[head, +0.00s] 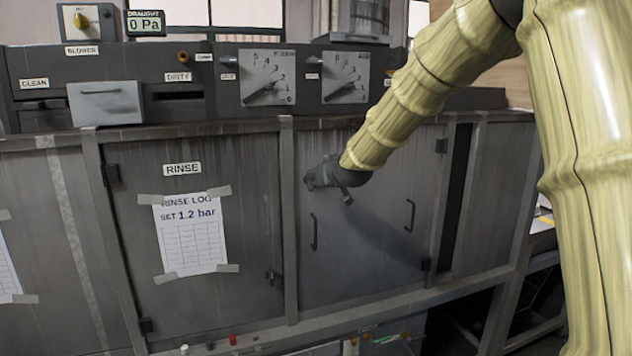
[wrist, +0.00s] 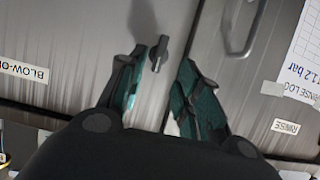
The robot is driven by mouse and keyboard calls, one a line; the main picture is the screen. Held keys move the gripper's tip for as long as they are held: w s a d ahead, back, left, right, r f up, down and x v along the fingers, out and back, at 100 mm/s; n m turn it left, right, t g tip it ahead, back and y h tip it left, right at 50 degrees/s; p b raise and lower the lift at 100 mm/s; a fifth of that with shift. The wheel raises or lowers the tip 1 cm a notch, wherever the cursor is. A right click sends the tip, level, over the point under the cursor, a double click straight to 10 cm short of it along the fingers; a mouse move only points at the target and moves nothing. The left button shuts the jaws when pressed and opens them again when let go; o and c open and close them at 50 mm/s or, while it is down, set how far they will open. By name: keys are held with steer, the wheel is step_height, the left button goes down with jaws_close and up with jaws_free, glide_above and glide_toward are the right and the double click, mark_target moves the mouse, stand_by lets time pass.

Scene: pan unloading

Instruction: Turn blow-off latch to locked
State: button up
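The blow-off latch (wrist: 159,53) is a small grey lever on a round pivot on the metal door front in the wrist view. Its lever lies nearly upright in that picture, tilted slightly. My gripper (wrist: 163,58) is open, its two teal-padded fingers on either side of the latch; I cannot tell whether either touches it. In the head view my gripper (head: 322,176) is at the upper left of the right-hand door (head: 365,260), and I cannot make out the latch there. The BLOW-OFF label (wrist: 24,71) shows upside down in the wrist view.
Bar handles (head: 313,232) and (head: 410,215) are on the right-hand door; a bar handle (wrist: 243,48) also shows in the wrist view. The RINSE door (head: 240,210) is to the left, with a taped log sheet (head: 190,235). A dial panel (head: 315,75) runs above.

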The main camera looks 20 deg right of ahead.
steer(key=shift+v, duration=2.2)
steer(key=shift+f, duration=0.15)
steer(key=s+a+f+g, duration=0.2)
steer(key=s+f, duration=0.3)
steer(key=f, duration=0.9)
steer(key=s+a+f+g, duration=0.25)
steer(key=s+f, duration=0.25)
steer(key=f, duration=0.9)
steer(key=s+a+f+g, duration=0.25)
steer(key=s+f, duration=0.25)
steer(key=f, duration=1)
steer(key=s+a+f+g, duration=0.2)
steer(key=s+a+f, duration=0.1)
steer(key=s+f, duration=1.35)
steer(key=s+a+f+g, duration=0.1)
steer(key=s+f+g, duration=0.1)
steer(key=s, duration=1)
steer(key=s+a+f+g+b, duration=0.1)
steer(key=s+f, duration=0.4)
steer(key=s, duration=0.8)
steer(key=shift+a+g, duration=0.2)
steer(key=shift+g, duration=0.5)
